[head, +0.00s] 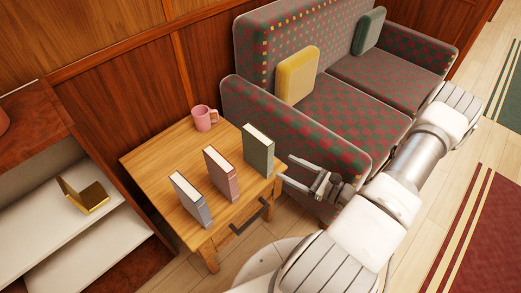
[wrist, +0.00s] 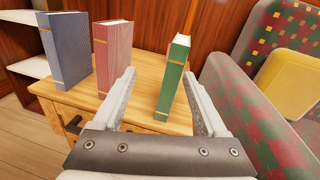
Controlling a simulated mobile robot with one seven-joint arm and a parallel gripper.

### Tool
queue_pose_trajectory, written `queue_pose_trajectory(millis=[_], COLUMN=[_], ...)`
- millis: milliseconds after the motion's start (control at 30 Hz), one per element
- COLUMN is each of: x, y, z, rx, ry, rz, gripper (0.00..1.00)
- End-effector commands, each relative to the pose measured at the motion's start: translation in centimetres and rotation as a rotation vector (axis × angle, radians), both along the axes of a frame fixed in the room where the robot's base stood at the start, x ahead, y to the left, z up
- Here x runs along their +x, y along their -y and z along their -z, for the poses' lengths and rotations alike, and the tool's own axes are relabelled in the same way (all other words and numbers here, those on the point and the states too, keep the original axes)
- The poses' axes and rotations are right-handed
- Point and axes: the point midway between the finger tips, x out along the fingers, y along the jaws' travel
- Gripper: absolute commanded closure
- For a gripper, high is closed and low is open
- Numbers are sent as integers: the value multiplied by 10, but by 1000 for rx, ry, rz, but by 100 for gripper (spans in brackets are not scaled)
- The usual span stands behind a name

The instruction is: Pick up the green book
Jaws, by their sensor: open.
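The green book (head: 258,150) stands upright on the right end of the small wooden table (head: 155,158) in the head view. In the wrist view the green book (wrist: 172,82) stands upright too, its spine with gold bands facing me. My gripper (head: 300,172) is beside the table's right edge, close to the book. In the wrist view my gripper (wrist: 160,92) is open, and the book appears between its fingers, nearer the right finger. I cannot tell how far the fingertips reach along the book. Nothing is held.
A red book (head: 221,174) and a blue-grey book (head: 190,199) stand left of the green one. A pink mug (head: 204,118) is at the table's back. The checked sofa (head: 300,150) stands close on the right. Shelves (head: 60,235) are at left.

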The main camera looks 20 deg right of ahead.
Motion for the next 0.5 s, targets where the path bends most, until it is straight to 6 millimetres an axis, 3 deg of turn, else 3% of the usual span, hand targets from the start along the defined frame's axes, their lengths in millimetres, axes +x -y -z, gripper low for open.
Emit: queue_pose_trajectory(millis=[100,267,367,500], x=[-8,-12,-5,20], y=[9,14,11,1], z=[23,37,40,41], rx=[64,99,104,103], ry=[-10,-17,-17,-17], rz=[115,189,199,196], gripper=[25,25,25,25])
